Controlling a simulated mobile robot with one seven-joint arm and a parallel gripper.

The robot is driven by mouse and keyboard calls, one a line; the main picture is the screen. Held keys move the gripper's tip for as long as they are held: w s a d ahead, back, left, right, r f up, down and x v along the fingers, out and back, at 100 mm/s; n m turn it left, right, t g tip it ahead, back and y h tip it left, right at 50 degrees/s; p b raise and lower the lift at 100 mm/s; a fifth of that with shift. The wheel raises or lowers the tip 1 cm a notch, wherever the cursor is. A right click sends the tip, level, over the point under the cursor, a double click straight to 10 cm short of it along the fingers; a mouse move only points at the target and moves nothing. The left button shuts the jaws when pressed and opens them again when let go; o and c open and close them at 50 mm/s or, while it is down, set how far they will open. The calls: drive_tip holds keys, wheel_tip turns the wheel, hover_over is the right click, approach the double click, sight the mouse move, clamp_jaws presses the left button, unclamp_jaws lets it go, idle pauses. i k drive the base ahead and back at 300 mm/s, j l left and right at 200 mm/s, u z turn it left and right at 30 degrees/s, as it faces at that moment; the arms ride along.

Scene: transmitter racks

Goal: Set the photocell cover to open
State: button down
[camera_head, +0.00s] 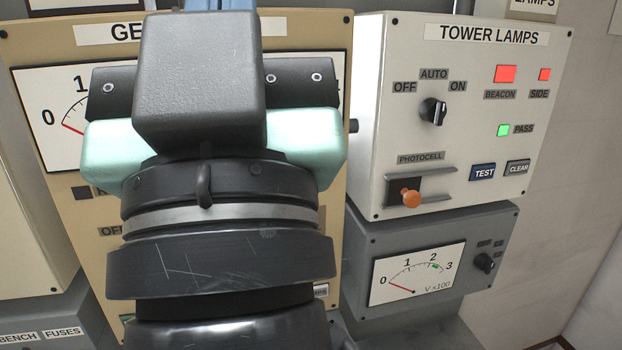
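The photocell cover (402,188) is on the lower left of the white TOWER LAMPS box, under the PHOTOCELL label. It is a small dark plate with an orange knob (411,198), at the left end of two short horizontal rails. The space between the rails to its right shows bare panel. My gripper (200,80) fills the left-centre foreground, seen from behind, left of the cover and apart from it in the picture. Its fingertips are hidden behind its own body, so I cannot see whether it is open or holds anything.
The TOWER LAMPS box (460,60) also carries a rotary switch (433,111), lit red and green lamps, and TEST (482,172) and CLEAR (517,167) buttons. A grey meter box (440,225) sits below. A beige panel (30,35) with a gauge stands behind my arm.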

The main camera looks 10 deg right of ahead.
sight(406, 190)
drive_tip(key=i+l+u, duration=0.15)
drive_tip(key=l, duration=1.3)
drive_tip(key=k, duration=0.05)
